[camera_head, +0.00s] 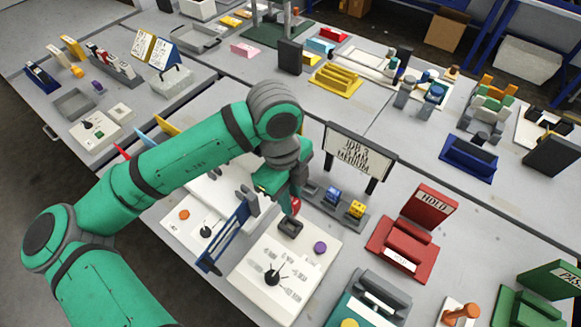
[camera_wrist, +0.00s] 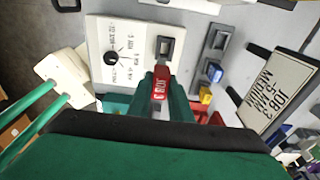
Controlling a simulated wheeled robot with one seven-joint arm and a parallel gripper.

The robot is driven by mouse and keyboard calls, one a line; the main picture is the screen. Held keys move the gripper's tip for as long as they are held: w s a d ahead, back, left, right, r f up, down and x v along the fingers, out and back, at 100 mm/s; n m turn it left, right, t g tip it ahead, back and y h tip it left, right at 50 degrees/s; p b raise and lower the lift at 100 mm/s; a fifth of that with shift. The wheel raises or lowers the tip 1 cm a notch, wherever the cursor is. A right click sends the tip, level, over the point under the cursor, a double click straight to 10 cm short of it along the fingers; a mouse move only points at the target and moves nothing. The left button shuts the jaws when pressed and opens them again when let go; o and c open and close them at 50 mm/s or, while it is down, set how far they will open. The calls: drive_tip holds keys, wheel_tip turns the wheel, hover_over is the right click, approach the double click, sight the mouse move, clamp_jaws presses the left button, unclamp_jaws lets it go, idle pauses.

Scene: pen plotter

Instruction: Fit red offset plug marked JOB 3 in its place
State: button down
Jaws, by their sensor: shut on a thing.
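The red offset plug (camera_wrist: 160,86), marked JOB 3, is held between the fingers of my gripper (camera_wrist: 163,94). In the head view only a small part of the red plug (camera_head: 296,206) shows below my gripper. A dark square socket (camera_head: 290,227) sits at the back corner of a white panel (camera_head: 248,262). The plug is close to this socket and appears above it in the head view. In the wrist view the socket (camera_wrist: 165,48) is open and empty, just beyond the plug's end. The plug looks apart from it.
A grey rack (camera_head: 346,220) holds a blue plug (camera_head: 333,194) and a yellow plug (camera_head: 357,209). The panel has a black knob (camera_head: 272,277) and a purple button (camera_head: 320,247). A JOB 3 sign (camera_head: 357,155) stands behind. A red HOLD tray (camera_head: 403,250) is at right.

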drive_tip(key=shift+w+f, duration=0.1)
drive_tip(key=shift+w, duration=0.45)
drive_tip(key=shift+f, duration=0.2)
wheel_tip(320, 180, down, 8)
drive_tip(key=shift+f, duration=1.7)
idle(1.3)
drive_tip(key=c, duration=1.5)
unclamp_jaws()
drive_tip(key=shift+c, duration=0.2)
wheel_tip(320, 180, up, 11)
drive_tip(key=a, duration=0.1)
drive_tip(key=shift+w, duration=0.35)
drive_tip(key=shift+a+f, duration=0.1)
drive_tip(key=shift+f, duration=0.05)
